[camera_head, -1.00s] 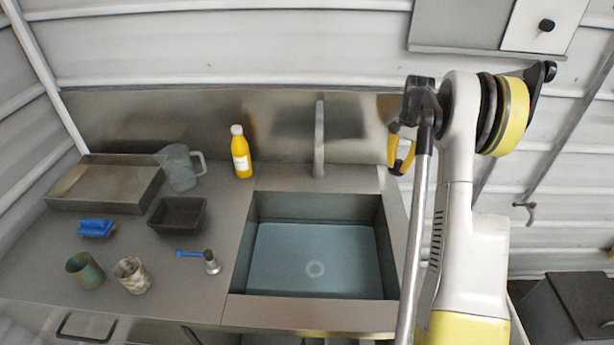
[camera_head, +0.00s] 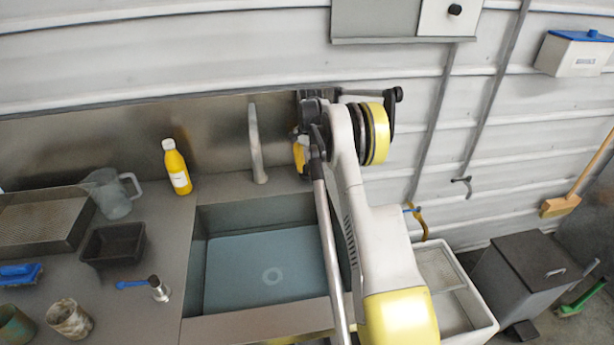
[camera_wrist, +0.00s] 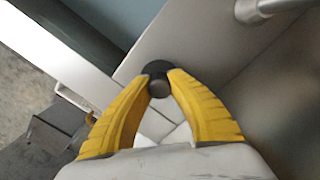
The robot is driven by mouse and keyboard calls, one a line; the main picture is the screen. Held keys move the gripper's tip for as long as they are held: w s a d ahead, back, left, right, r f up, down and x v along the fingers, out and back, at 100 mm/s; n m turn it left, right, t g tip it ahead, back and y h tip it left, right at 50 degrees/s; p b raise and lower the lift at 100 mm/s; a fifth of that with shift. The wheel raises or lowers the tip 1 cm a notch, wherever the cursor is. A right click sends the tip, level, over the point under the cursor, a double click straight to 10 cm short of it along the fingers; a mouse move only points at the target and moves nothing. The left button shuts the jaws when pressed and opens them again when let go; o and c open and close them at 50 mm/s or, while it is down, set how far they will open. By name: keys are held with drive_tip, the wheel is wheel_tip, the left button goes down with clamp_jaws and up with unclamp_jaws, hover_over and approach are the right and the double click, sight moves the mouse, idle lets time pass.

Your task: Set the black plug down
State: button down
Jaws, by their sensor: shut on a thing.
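In the wrist view the black plug (camera_wrist: 158,67) sits between the tips of my gripper's two yellow fingers (camera_wrist: 160,82). My gripper is shut on it. The plug is a small dark disc with a greyer round part facing the camera. A pale metal counter strip lies beneath it; I cannot tell whether the plug touches it. In the head view my gripper (camera_head: 299,152) is mostly hidden behind my arm, near the backsplash to the right of the tap. The plug cannot be made out there.
The sink (camera_head: 265,270) with bluish water lies left of my arm; the tap (camera_head: 256,145) stands behind it. A yellow bottle (camera_head: 177,168), clear jug (camera_head: 114,194), black tray (camera_head: 112,246) and blue-handled tool (camera_head: 158,289) stand on the left counter. A white tub (camera_head: 455,290) is at right.

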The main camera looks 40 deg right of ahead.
wheel_tip(320, 180, down, 2)
drive_tip(key=shift+f, duration=0.1)
drive_tip(key=shift+r, duration=0.2)
drive_tip(key=shift+f, duration=0.1)
drive_tip(key=c, duration=1.4)
unclamp_jaws()
drive_tip(key=r+p, duration=0.1)
drive_tip(key=r, duration=0.7)
drive_tip(key=r+p, duration=0.1)
drive_tip(key=r, duration=0.3)
drive_tip(key=shift+w+d+r+p, duration=0.1)
drive_tip(key=shift+w+d+p, duration=0.05)
drive_tip(key=shift+d+p, duration=0.25)
